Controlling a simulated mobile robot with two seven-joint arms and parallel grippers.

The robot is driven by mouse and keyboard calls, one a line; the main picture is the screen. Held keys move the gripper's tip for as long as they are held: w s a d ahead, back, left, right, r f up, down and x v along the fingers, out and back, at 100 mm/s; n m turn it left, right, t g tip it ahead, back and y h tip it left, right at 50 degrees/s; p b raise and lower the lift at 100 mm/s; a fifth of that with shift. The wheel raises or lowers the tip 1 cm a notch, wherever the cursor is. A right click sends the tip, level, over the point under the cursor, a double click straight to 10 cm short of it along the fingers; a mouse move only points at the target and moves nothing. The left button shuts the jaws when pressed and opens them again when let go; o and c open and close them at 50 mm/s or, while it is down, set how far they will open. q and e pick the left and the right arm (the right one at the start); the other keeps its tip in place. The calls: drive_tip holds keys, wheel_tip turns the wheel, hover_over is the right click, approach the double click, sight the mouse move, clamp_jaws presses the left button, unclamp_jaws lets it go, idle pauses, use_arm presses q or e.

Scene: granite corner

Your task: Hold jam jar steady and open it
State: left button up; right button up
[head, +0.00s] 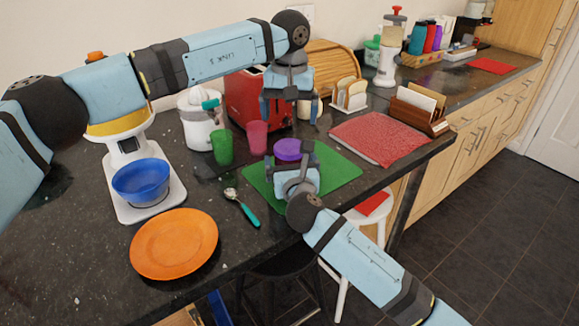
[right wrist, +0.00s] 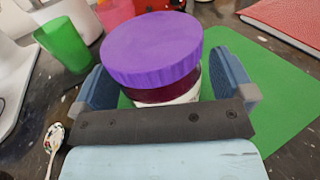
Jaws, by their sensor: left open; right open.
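The jam jar has a purple lid (head: 287,149) and stands on a green mat (head: 336,172). In the right wrist view the lid (right wrist: 152,48) sits on the jar, with a dark red band and a pale label (right wrist: 183,95) below it. My right gripper (head: 289,158) is open, with one finger on each side of the jar; I cannot tell whether either touches it. My left gripper (head: 290,112) is open and empty, pointing down above and behind the jar. The lower jar is hidden by my right gripper.
A green cup (head: 222,146) and a pink cup (head: 257,137) stand left of the jar. A spoon (head: 243,208), an orange plate (head: 174,244) and a blue bowl (head: 141,182) lie further left.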

sight(290, 146)
drive_tip(key=shift+w, duration=0.15)
drive_tip(key=c, duration=1.6)
use_arm(q)
drive_tip(key=shift+m, duration=0.3)
use_arm(e)
drive_tip(key=shift+c, duration=0.3)
use_arm(q)
drive_tip(key=m, duration=0.3)
drive_tip(key=shift+m, duration=0.4)
drive_tip(key=shift+f, duration=3.9)
